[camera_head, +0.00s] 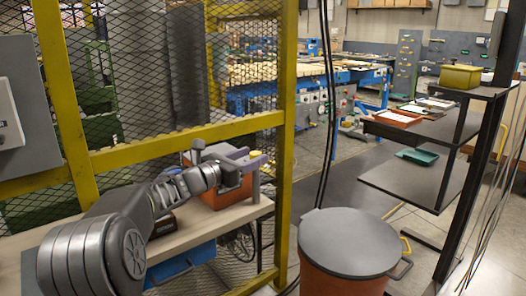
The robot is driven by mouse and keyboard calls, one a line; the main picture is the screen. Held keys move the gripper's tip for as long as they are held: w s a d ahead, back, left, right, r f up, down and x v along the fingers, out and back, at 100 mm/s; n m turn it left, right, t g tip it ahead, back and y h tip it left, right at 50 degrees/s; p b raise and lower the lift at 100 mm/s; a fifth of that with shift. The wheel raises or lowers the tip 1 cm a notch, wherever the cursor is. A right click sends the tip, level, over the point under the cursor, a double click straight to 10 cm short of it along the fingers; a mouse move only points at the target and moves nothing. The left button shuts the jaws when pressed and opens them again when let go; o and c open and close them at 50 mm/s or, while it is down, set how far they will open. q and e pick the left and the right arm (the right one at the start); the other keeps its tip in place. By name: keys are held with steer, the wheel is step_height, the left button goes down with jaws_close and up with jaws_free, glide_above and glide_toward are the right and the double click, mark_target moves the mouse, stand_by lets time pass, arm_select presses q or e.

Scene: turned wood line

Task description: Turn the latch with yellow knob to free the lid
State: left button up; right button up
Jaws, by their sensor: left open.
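Grey and purple-grey parts crowd together there, and I cannot tell which belong to the gripper and which to a lid or latch. I cannot make out a yellow knob; it is hidden or too small. Whether the gripper touches anything is unclear. My right gripper is not in view.
The pale bench (185,232) has a blue container (188,262) below its front edge. A yellow post (287,140) stands right of the box. An orange drum with a grey lid (350,240) stands at front right. A dark shelf (415,182) holds trays and a yellow box (460,77).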

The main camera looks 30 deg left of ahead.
arm_select(q)
steer(key=w, duration=0.5)
steer(key=shift+d+p, duration=0.35)
jaws_close()
